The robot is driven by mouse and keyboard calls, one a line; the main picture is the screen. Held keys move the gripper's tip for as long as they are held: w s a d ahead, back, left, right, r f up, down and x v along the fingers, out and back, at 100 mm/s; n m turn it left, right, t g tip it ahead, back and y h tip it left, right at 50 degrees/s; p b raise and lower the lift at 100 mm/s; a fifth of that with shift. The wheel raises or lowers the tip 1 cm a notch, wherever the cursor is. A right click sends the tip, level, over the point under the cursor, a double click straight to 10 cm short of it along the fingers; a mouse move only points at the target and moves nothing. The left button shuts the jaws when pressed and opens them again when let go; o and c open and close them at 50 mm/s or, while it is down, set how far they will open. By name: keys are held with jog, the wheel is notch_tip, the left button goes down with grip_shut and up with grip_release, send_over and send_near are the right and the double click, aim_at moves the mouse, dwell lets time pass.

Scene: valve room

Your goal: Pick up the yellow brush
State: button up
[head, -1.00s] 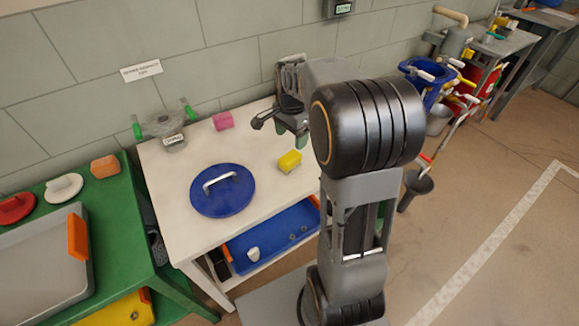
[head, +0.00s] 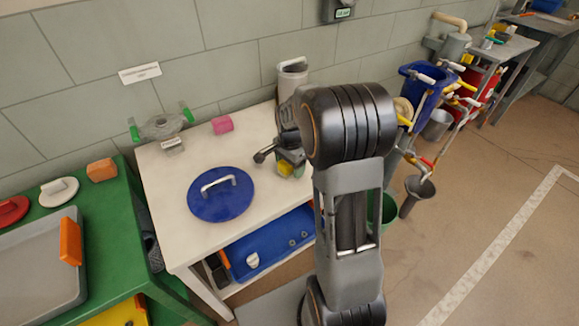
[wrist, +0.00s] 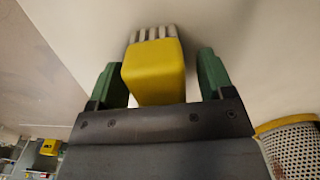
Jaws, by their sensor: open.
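The yellow brush (wrist: 153,75) is a yellow block with pale bristles at its far end. In the wrist view it lies between the two green fingertips of my gripper (wrist: 155,80), with a narrow gap on the left and a slightly wider one on the right. In the head view my gripper (head: 291,162) is low over the right side of the white table (head: 160,205). The yellow brush (head: 285,169) is mostly hidden behind it there. My gripper is open around the brush.
A blue round lid (head: 222,205) with a pale handle lies left of my gripper. A pink block (head: 222,125) and a grey valve part (head: 163,126) with green ends are at the table's back. A grey canister (head: 292,75) stands behind my arm. A green table (head: 115,225) is at left.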

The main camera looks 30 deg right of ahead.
jog(key=shift+f, duration=0.1)
jog(key=c, duration=1)
jog(key=shift+r, duration=0.45)
notch_tip(320, 180, up, 2)
jog(key=shift+r+p, duration=0.1)
jog(key=shift+p, duration=0.25)
jog(key=s+d+r, duration=0.2)
jog(key=s+r, duration=0.1)
jog(key=s, duration=0.1)
jog(key=s+d+r+p, duration=0.1)
jog(key=s+d+r, duration=0.1)
jog(key=s+r, duration=0.1)
jog(key=s+d+r, duration=0.2)
jog(key=s+r, duration=0.2)
jog(key=s, duration=0.1)
jog(key=shift+s+d+p, duration=0.2)
jog(key=shift+d+p, duration=0.1)
